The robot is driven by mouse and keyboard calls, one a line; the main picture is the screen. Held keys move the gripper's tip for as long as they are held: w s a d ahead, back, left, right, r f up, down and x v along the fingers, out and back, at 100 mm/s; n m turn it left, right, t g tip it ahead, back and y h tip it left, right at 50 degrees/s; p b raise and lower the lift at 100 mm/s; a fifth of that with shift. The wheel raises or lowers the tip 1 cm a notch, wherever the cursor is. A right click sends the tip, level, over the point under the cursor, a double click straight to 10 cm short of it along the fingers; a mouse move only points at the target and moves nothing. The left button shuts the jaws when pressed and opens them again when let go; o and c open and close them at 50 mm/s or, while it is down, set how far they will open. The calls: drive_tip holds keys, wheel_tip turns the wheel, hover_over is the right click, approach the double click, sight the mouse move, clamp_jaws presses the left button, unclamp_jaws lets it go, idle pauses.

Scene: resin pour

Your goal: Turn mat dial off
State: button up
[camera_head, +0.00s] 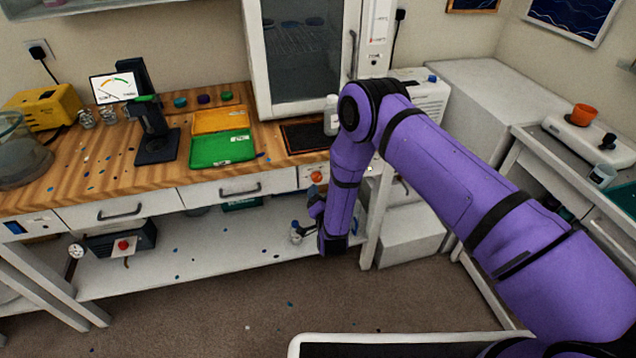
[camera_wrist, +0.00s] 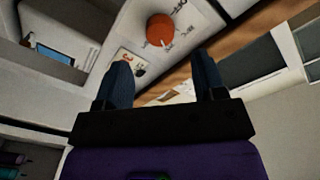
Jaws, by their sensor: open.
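The mat dial (camera_head: 317,177) is a round orange knob on a pale plate on the bench's front edge, below the dark mat (camera_head: 302,138). My gripper (camera_wrist: 163,68) is open and empty. Its two dark fingers point toward the dial, which shows beyond and between the fingertips, apart from them. In the head view my purple arm hides most of the gripper, which is just below and right of the dial.
Drawers with dark handles (camera_head: 254,189) line the bench front left of the dial. A green tray (camera_head: 222,149) lies on the wooden top, and a white cabinet (camera_head: 304,60) stands behind the mat. A small bottle (camera_head: 296,231) stands on the lower shelf near my arm.

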sight(317, 179)
drive_tip(key=shift+w+a, duration=0.2)
drive_tip(key=shift+w, duration=0.8)
drive_tip(key=shift+w+a, duration=0.2)
drive_tip(key=shift+w, duration=0.85)
drive_tip(key=shift+w+a, duration=0.2)
drive_tip(key=shift+w, duration=0.8)
drive_tip(key=c, duration=0.9)
